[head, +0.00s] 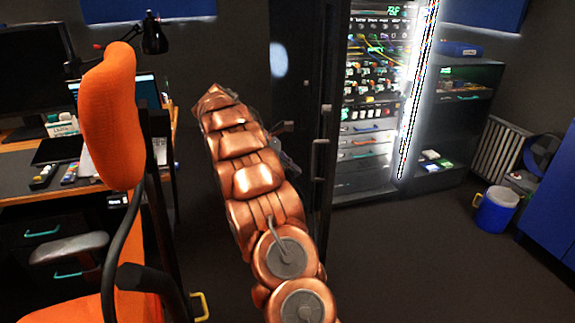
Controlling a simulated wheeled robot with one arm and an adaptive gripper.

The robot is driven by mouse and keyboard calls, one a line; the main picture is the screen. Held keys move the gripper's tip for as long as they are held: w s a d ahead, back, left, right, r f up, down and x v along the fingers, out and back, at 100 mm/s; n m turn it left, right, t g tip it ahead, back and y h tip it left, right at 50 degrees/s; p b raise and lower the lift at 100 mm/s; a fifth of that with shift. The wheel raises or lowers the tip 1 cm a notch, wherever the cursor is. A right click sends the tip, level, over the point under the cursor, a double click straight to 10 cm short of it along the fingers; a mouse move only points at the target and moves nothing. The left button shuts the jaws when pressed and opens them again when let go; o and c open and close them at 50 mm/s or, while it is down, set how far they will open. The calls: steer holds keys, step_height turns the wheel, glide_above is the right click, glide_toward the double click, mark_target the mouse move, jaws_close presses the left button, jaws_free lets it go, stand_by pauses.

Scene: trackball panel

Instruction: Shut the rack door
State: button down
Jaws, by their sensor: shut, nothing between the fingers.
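The rack door (298,75) is a tall dark panel that stands open, swung out toward me at the left side of the lit rack (372,130). A slim vertical handle (320,160) is on the door's near edge. My copper arm rises in front of the door and covers part of it. My gripper (284,128), a small grey part, shows just right of the arm, in front of the door's face and left of the handle. It is shut and empty. The arm hides part of it, and I cannot tell whether it touches the door.
An orange chair (110,115) and a desk (30,215) stand close on the left. Right of the rack are a dark shelf (470,120), a radiator (500,150), a blue bucket (495,212) and a blue cabinet (552,205). The floor before the rack is clear.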

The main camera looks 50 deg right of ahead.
mark_target(318, 180)
steer(key=s+d+f, duration=0.2)
steer(key=s, duration=0.1)
steer(key=s+d+f, duration=0.1)
steer(key=s+d, duration=0.1)
steer(key=shift+s+f, duration=0.2)
steer(key=shift+f, duration=0.15)
steer(key=shift+s+d, duration=0.25)
steer(key=shift+s, duration=0.2)
